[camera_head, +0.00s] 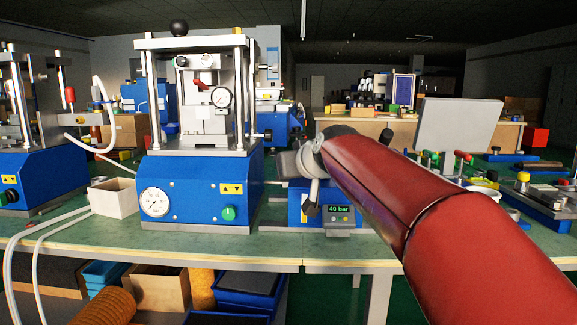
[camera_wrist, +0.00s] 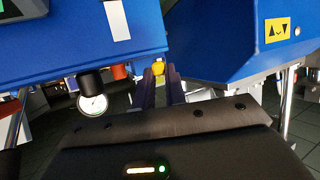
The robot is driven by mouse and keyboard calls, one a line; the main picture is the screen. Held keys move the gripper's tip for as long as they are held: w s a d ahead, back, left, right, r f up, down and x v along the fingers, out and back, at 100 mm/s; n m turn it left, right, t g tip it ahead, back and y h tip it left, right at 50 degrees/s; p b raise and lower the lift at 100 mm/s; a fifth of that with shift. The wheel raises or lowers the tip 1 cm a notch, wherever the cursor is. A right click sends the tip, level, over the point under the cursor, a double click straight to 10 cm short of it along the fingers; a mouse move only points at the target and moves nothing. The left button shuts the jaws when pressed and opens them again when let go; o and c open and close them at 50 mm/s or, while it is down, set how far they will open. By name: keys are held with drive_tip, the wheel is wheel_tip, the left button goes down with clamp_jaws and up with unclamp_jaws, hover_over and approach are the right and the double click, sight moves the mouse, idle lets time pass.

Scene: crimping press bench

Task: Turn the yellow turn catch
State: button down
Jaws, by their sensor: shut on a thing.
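The yellow turn catch (camera_wrist: 158,68) is a small yellow knob in the wrist view, at the tips of my gripper (camera_wrist: 161,76). The two dark fingers are close together and shut on it. The catch sits by the lower edge of a blue housing (camera_wrist: 90,45), in the gap beside another blue body (camera_wrist: 225,40). There my fingers and the catch are hidden behind my arm and wrist. The catch's turn angle is too small to tell.
A blue press (camera_head: 195,190) with steel columns stands just left of my wrist. A white box (camera_head: 114,197) and hoses are further left. A grey panel (camera_head: 455,125) and small tools are on the right. A round gauge (camera_wrist: 92,104) is near my gripper in the wrist view.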

sight(302, 180)
drive_tip(key=n+g+y+b, duration=0.1)
drive_tip(key=d+n+g+y+b, duration=0.1)
drive_tip(key=n+y, duration=0.1)
drive_tip(key=shift+w+d+f+y, duration=0.2)
drive_tip(key=shift+w+y, duration=0.1)
drive_tip(key=shift+w, duration=0.1)
drive_tip(key=n+g+y, duration=0.1)
drive_tip(key=n+g, duration=0.1)
drive_tip(key=n+y, duration=0.1)
drive_tip(key=shift+w+d+r+n+g+y+p, duration=0.25)
drive_tip(key=shift+w+d+n+g+y+p, duration=0.05)
drive_tip(key=shift+w+d+g, duration=0.1)
drive_tip(key=shift+w+n+g+y+p, duration=0.25)
drive_tip(key=shift+n+g+y+p, duration=0.25)
drive_tip(key=shift+n+g+p, duration=0.4)
drive_tip(key=shift+f+g, duration=0.1)
drive_tip(key=shift+g, duration=0.2)
drive_tip(key=c, duration=1.4)
unclamp_jaws()
drive_tip(key=shift+c, duration=0.2)
